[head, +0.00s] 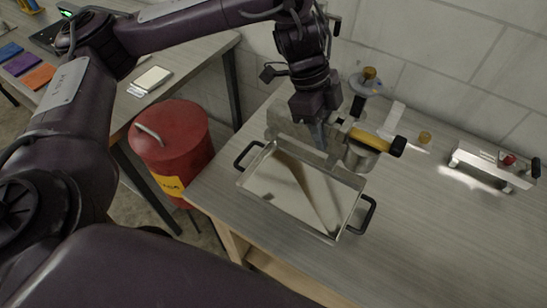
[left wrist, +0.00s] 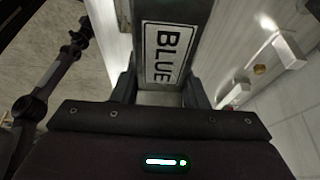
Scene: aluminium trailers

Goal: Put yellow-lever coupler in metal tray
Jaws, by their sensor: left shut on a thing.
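The yellow-lever coupler (head: 359,157) is a metal piece with a yellow lever (head: 368,139) and a black end. It shows at the back right corner of the metal tray (head: 262,200); its height is hard to tell. My left gripper (head: 322,136) points down over the tray's back edge and is shut on the coupler. In the left wrist view, a grey bar with a white label reading "BLUE" (left wrist: 166,52) lies between my left fingers (left wrist: 160,88). The tray has two black handles and a bare, shiny floor. My right gripper is out of view.
A metal piece with a red knob (head: 492,166) lies at the table's right. A red bin (head: 172,150) stands left of the table. The front right tabletop is clear.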

